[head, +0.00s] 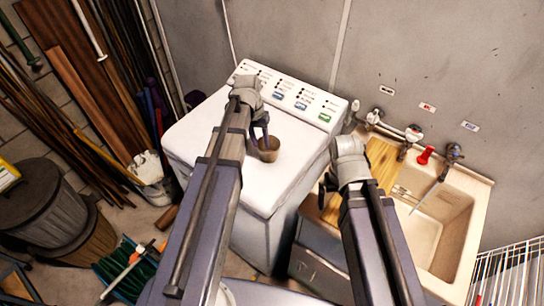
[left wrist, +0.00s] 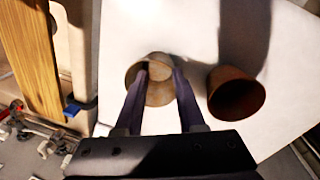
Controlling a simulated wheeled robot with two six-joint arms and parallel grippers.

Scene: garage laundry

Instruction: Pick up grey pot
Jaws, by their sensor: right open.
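A tan-grey pot (left wrist: 158,95) stands on the white top of the washing machine (head: 190,138); in the head view this pot (head: 269,155) looks brownish. My left gripper (left wrist: 161,72) is open over it, with one fingertip across its mouth and the other by its right edge. I cannot tell whether they touch it. In the head view my left gripper (head: 259,137) hides part of the pot. A darker brown pot (left wrist: 237,95) is to the right in the left wrist view. My right gripper (head: 324,188) is open beside the wooden board, partly hidden by its arm.
A sink (head: 470,215) with taps and the wooden board (head: 382,160) is right of the machine. The machine's control panel (head: 300,100) rises at the back. Planks (head: 85,100) and bins (head: 40,210) crowd the left. A white rack (head: 510,275) stands at the lower right.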

